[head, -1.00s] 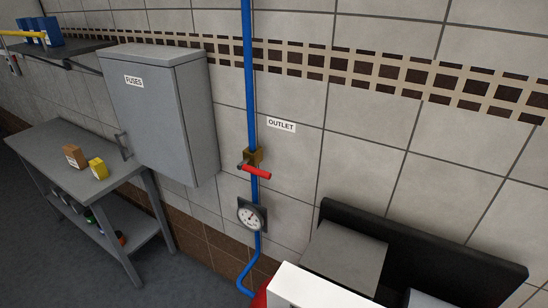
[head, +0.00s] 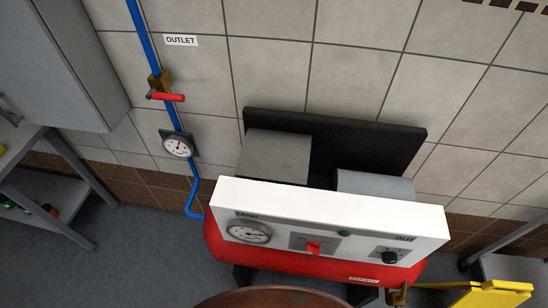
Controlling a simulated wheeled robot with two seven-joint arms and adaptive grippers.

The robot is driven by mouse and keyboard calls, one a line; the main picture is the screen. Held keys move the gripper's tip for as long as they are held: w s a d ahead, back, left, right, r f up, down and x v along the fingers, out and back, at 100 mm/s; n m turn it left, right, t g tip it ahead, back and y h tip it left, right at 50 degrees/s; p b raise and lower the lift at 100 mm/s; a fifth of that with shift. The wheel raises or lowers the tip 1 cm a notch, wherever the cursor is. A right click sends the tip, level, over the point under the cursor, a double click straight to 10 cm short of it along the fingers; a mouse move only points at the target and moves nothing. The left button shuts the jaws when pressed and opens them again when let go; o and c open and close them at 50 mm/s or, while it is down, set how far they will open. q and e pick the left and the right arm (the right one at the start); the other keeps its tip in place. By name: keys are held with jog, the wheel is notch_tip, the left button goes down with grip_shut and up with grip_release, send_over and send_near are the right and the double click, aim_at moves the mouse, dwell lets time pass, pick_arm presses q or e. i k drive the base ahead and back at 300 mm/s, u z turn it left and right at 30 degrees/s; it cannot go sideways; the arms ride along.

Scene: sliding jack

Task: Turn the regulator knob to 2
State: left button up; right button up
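A red compressor tank (head: 300,266) stands before the wall with a white panel (head: 335,208) on top. On the panel front, a black knob (head: 389,257) sits at the right under a label that seems to read OUT; I take it as the regulator knob. Its scale numbers are too small to read. A red switch (head: 313,248) is in the panel's middle, and a round TANK gauge (head: 248,233) is at the left. Neither gripper shows in the head view.
A blue pipe (head: 145,38) with a red-handled valve (head: 166,97) and a gauge (head: 178,144) runs down the wall. A brass fitting (head: 398,295) and a yellow object (head: 490,293) are at the lower right. Clear floor (head: 130,260) lies left of the tank.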

aim_at(389, 258)
jog(key=u, duration=0.05)
jog(key=k, duration=1.1)
jog(key=z, duration=2)
